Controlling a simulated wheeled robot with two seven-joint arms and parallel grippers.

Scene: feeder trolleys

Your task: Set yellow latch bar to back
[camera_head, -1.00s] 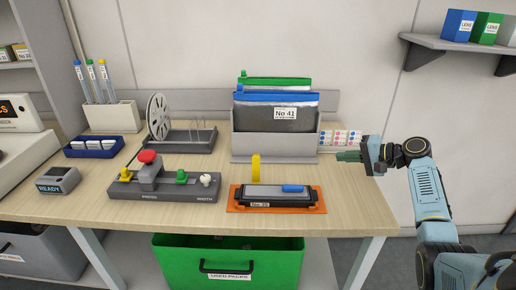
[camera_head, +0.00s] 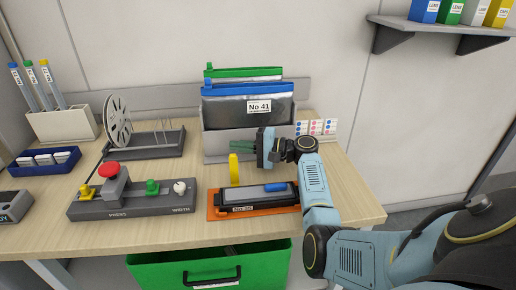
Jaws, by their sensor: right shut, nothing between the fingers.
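The yellow latch bar (camera_head: 234,170) stands upright at the left end of a grey device (camera_head: 244,202) on an orange base (camera_head: 214,212). The device has a blue handle-like piece (camera_head: 275,188) on top and a label on its front that is hard to read. My right gripper (camera_head: 240,147) comes in from the right with green fingertips pointing left. It is shut and empty, and its tips show just above the top of the yellow bar. I cannot tell whether they touch it. My left gripper is out of view.
A grey holder (camera_head: 216,145) with pouches marked No 41 (camera_head: 245,105) stands right behind. A grey control box (camera_head: 128,207) with red, yellow and green knobs is to the left, a reel stand (camera_head: 143,146) behind it. A green bin (camera_head: 160,270) is below the table.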

